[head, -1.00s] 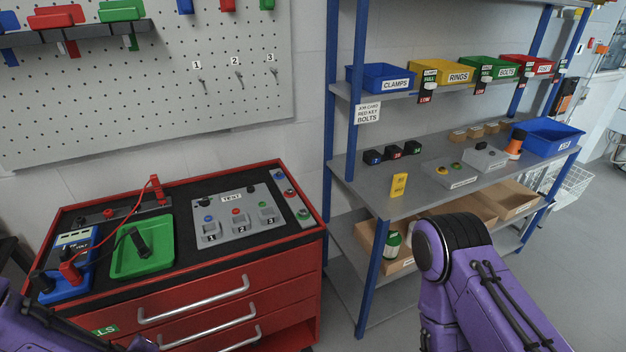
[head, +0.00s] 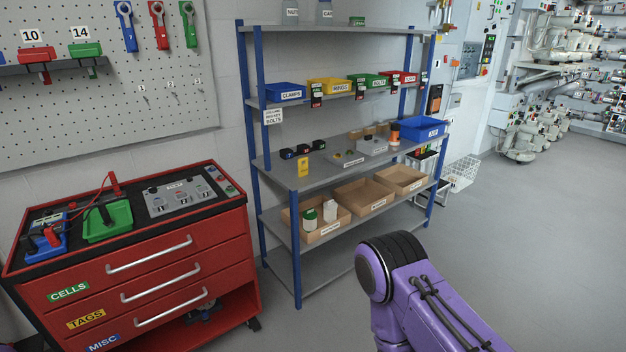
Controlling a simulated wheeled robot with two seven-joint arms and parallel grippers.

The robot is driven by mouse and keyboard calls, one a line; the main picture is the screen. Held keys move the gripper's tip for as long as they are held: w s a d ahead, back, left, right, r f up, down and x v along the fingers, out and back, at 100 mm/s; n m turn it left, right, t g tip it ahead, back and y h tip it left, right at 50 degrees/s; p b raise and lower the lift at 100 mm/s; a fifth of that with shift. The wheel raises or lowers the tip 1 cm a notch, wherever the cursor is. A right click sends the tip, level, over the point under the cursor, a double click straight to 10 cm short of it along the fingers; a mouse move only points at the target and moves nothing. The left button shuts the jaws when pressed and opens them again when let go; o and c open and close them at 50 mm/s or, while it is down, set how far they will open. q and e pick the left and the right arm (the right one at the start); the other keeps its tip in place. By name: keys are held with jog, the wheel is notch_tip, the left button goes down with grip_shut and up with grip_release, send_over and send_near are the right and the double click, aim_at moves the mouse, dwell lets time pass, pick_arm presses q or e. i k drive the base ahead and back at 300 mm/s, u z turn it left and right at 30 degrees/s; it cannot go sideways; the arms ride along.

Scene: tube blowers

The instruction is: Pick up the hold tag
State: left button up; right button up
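No tag in view can be read as a hold tag. A small yellow tag-like piece (head: 303,167) stands at the front edge of the middle shelf; its print is too small to read. A yellow label reading TAGS (head: 86,319) is on the middle drawer of the red cabinet (head: 208,232), and that drawer is shut. My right arm shows at the bottom right, but its gripper is out of view. My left gripper is also out of view.
The blue-post shelf rack (head: 290,250) holds labelled bins, small devices and open cardboard boxes. A green tray (head: 108,222) and a grey test panel (head: 180,197) sit on the cabinet. A white wire basket (head: 462,172) stands right of the rack. The floor at right is clear.

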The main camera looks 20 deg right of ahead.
aim_at(303, 168)
jog(key=z, duration=0.6)
jog(key=i, duration=0.4)
jog(key=z, duration=0.65)
jog(key=i, duration=0.8)
jog(key=u, duration=0.7)
jog(key=i, duration=0.6)
jog(key=u, duration=0.7)
